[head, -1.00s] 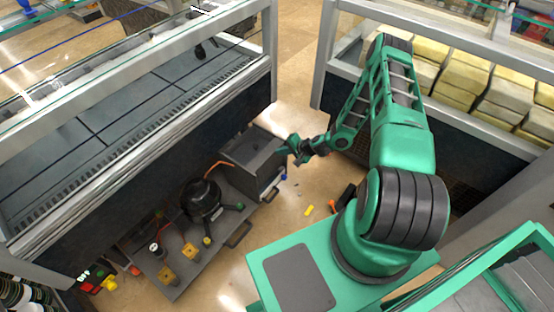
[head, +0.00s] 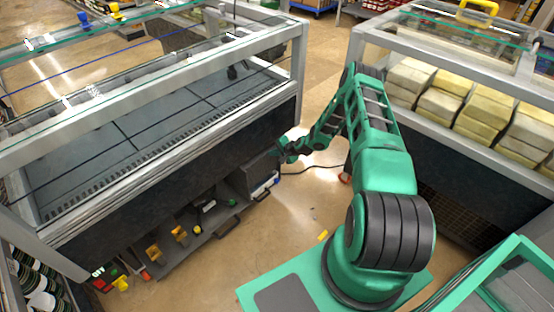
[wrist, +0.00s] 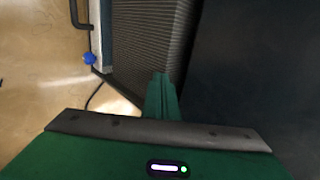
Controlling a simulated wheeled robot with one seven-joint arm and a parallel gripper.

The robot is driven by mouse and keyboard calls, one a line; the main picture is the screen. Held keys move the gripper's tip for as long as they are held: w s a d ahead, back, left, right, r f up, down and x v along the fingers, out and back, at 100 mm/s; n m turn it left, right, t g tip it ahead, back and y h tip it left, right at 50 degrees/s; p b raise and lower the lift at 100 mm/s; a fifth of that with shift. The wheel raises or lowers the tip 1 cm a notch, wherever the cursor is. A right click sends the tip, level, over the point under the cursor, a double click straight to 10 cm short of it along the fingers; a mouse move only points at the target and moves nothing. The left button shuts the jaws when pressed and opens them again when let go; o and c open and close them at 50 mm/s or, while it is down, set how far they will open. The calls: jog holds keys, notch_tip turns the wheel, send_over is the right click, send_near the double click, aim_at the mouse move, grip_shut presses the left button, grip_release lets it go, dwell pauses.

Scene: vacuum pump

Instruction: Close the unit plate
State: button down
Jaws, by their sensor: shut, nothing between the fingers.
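The unit plate (head: 196,241) is a grey slab low on the floor at the left display case, with two black handles along its front edge. It sits largely under the case, and its inner part is hidden. A dark grey box (head: 258,172) stands at its right end. My gripper (head: 287,151) is shut and empty at the upper right of this box. In the wrist view my green fingers (wrist: 161,92) lie over a ribbed grey face (wrist: 150,40). I cannot tell whether they touch it. A black handle (wrist: 80,14) and a blue knob (wrist: 88,58) show there.
The case front (head: 170,190) overhangs the plate. A second case with stacked yellowish packs (head: 480,105) stands on the right. Tan floor is open between them, with a small yellow piece (head: 322,235) and a dark cable (head: 312,169) on it.

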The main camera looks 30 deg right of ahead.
jog(key=shift+w+a+f, duration=0.1)
jog(key=shift+w+a, duration=0.2)
jog(key=shift+w, duration=0.4)
jog(key=shift+w+a, duration=0.3)
jog(key=shift+w, duration=0.35)
